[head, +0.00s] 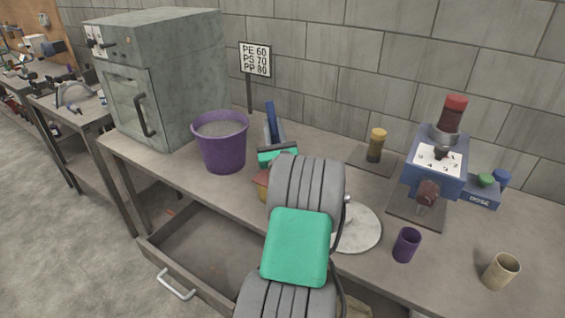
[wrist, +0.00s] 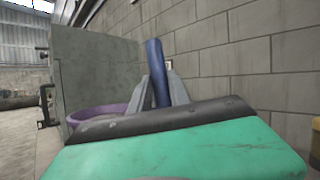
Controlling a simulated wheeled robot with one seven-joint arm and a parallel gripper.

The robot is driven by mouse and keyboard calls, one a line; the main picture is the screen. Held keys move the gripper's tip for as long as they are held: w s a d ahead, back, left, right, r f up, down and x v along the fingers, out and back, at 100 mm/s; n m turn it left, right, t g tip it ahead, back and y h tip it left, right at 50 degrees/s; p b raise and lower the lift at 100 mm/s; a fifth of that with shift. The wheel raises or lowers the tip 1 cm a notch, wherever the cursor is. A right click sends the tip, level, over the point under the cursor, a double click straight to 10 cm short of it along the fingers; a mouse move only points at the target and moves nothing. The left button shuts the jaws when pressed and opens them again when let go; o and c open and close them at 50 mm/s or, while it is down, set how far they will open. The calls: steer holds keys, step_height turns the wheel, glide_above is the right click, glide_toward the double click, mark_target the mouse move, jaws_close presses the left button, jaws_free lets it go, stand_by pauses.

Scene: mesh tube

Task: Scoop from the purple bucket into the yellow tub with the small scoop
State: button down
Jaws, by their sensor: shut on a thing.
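The purple bucket (head: 222,158) stands on the bench left of my arm, filled near its rim with grey grains. Its rim also shows at the left of the wrist view (wrist: 80,115). My gripper (head: 273,134) is to the right of the bucket, shut on a blue handle (head: 270,112), which I take for the small scoop. In the wrist view the handle (wrist: 157,70) stands up between the grey fingers (wrist: 160,92). The scoop's bowl is not visible. A yellowish tub (head: 261,182) shows only as a sliver behind my arm; its contents are hidden.
A grey oven (head: 165,85) stands behind the bucket at left. A sign (head: 255,60) stands at the wall. A drawer (head: 200,250) hangs open in front.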

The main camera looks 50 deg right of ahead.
steer(key=w+d+n+g+y+p, duration=0.2)
steer(key=w+n+g+y+p, duration=0.1)
steer(key=w+p, duration=0.5)
steer(key=w+d+f+n+g+y+p, duration=0.1)
steer(key=w+d+n+g+y+p, duration=0.1)
steer(key=w+g+p, duration=0.4)
steer(key=shift+w+n+y+p, duration=0.5)
steer(key=shift+w+y+p, duration=0.8)
steer(key=shift+w+p, duration=0.05)
